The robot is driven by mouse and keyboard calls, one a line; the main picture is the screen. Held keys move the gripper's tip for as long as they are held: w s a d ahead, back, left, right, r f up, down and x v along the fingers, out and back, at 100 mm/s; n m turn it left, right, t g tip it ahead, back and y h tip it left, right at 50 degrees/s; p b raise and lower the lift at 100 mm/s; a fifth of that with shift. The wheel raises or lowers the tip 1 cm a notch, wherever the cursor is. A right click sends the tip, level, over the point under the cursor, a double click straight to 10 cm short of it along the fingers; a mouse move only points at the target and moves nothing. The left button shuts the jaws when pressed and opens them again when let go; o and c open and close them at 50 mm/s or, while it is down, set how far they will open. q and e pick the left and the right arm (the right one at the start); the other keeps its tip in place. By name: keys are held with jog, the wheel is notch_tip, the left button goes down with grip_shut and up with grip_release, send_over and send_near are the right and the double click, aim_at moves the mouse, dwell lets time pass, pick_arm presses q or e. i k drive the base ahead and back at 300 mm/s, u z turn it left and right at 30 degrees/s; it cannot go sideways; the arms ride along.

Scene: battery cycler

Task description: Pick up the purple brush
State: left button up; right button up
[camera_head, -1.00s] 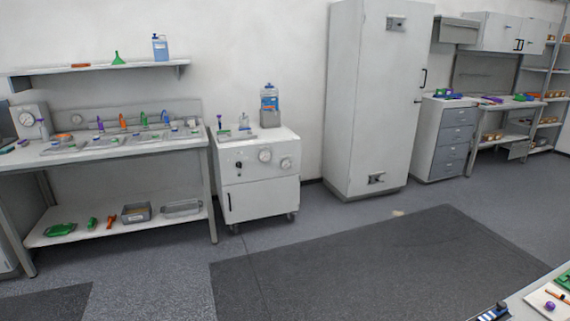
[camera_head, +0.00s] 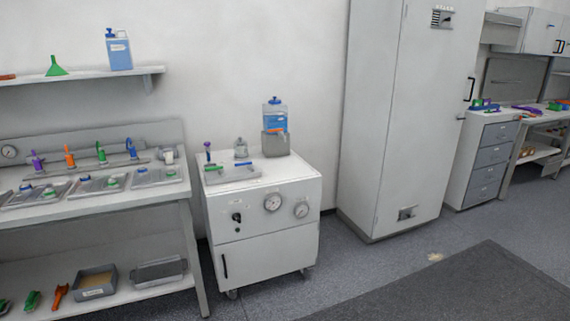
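No purple thing is clear enough to be named a brush for certain. Another upright purple item (camera_head: 37,161) stands at the left end of a coloured row at the back of the left bench. More purple shows among green things on the drawer cabinet at the right, too small to tell apart. Neither of my grippers is in view.
The white cart (camera_head: 262,232) also carries a tray and a blue bottle (camera_head: 274,114). The left bench (camera_head: 110,206) holds several trays. A tall grey cabinet (camera_head: 385,120) stands right of the cart. Open floor (camera_head: 375,265) lies in front, with a dark mat (camera_head: 470,290).

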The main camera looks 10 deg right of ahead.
aim_at(536, 112)
jog(key=i, duration=0.55)
jog(key=z, duration=2.2)
jog(key=i, duration=7.95)
jog(key=z, duration=0.8)
